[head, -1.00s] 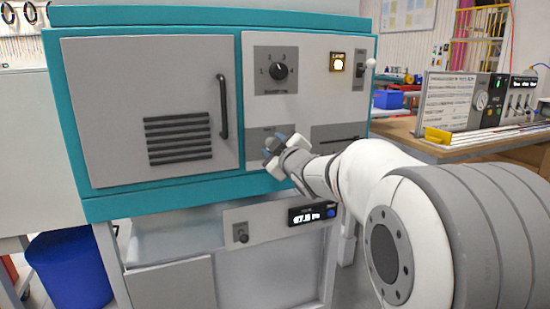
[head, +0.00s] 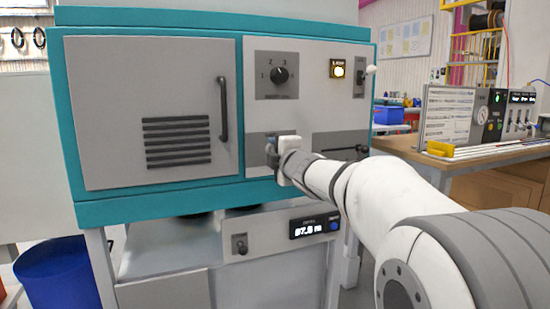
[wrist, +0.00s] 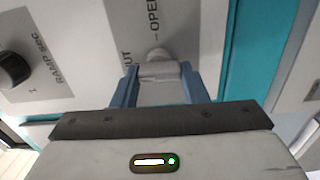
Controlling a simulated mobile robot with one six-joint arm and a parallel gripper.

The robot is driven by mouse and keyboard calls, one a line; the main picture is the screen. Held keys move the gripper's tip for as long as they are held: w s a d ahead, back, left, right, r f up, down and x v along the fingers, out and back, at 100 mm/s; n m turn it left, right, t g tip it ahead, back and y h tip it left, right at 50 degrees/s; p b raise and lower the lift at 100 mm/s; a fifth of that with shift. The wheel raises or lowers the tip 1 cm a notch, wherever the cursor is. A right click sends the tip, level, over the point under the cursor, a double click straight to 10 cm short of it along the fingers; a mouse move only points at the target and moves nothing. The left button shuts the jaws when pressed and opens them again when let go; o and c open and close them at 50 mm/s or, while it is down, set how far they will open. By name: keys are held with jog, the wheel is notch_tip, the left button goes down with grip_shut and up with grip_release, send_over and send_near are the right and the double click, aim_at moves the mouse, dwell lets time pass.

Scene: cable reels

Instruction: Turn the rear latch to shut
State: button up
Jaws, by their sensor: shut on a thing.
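The latch (wrist: 160,72) is a light grey lever with a rounded end, seen in the wrist view between the two blue fingers of my gripper (wrist: 160,90). The fingers are shut on it. It sits in front of a dark grey plate (wrist: 140,25) marked OPEN, with a partly covered word ending in "UT" beside it. In the head view my gripper (head: 274,154) is at the lower part of the grey control panel (head: 310,105), and my gripper hides the latch there. Its exact angle is hard to tell.
A numbered dial (head: 280,74) is above my gripper on the panel. A dark handle (head: 360,150) is to its right, and the vented door (head: 150,110) with a black bar handle to its left. A depth display (head: 314,226) sits below. A wooden bench (head: 420,150) stands at right.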

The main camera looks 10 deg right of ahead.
jog(key=shift+n, duration=0.3)
jog(key=o, duration=1)
jog(key=shift+c, duration=0.2)
jog(key=s+d+p, duration=0.1)
jog(key=s, duration=0.6)
jog(key=shift+s+d+p, duration=0.15)
jog(key=shift+s+p, duration=0.2)
